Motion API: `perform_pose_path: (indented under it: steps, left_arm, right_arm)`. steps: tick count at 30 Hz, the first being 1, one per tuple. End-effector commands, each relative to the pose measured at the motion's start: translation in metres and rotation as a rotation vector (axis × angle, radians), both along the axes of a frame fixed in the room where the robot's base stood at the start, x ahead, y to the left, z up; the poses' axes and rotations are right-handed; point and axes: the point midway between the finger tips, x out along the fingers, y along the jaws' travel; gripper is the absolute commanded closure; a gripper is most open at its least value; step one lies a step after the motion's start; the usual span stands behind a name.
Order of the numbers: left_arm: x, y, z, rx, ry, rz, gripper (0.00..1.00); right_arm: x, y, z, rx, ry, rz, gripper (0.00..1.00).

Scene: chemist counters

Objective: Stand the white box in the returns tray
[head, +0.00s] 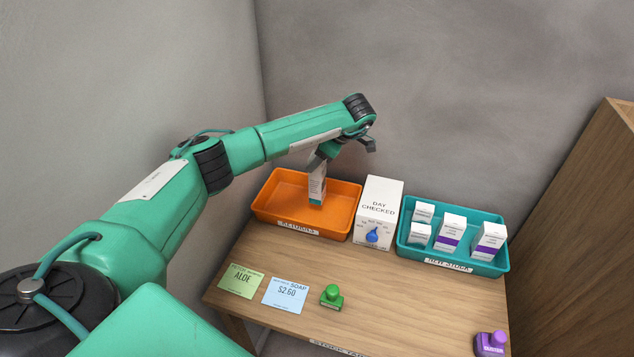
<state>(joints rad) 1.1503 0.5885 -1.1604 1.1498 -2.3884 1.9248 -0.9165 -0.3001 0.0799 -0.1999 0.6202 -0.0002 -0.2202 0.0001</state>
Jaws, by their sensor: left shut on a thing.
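The white box (317,188), with small print and a teal band at its lower end, is upright within the orange returns tray (270,210), toward the tray's right side. My left gripper (319,163) reaches in from above and is shut on the top of this box. Its fingers hide the box's upper end. I cannot tell whether the box's bottom touches the tray floor. The rest of the orange tray looks empty. My right gripper is not in view.
A white "DAY CHECKED" box (378,212) with a blue dial stands right of the orange tray. Beyond it, a teal tray (461,265) holds several white boxes. Green card (242,281), blue card (285,294), green stamp (332,297) and purple stamp (491,343) lie in front.

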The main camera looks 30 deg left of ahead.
Motion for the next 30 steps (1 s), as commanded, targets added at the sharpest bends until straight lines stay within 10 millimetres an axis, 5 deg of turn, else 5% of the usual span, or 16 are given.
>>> perform_pose_path:
  steps: [15,28,29,30]
  left_arm:
    - [0.000,0.000,-0.053,-0.001,-0.001,0.001,0.91]
    - [0.000,0.000,-0.057,0.000,-0.001,0.001,0.91]
    - [0.000,0.000,-0.056,-0.001,-0.001,0.001,0.49]
    - [0.000,0.000,-0.056,-0.001,-0.001,0.001,0.41]
  right_arm:
    - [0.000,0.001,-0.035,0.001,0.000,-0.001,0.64]
    - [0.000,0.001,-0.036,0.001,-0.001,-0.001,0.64]
    - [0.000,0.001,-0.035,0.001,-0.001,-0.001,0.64]
    - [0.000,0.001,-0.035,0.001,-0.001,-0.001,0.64]
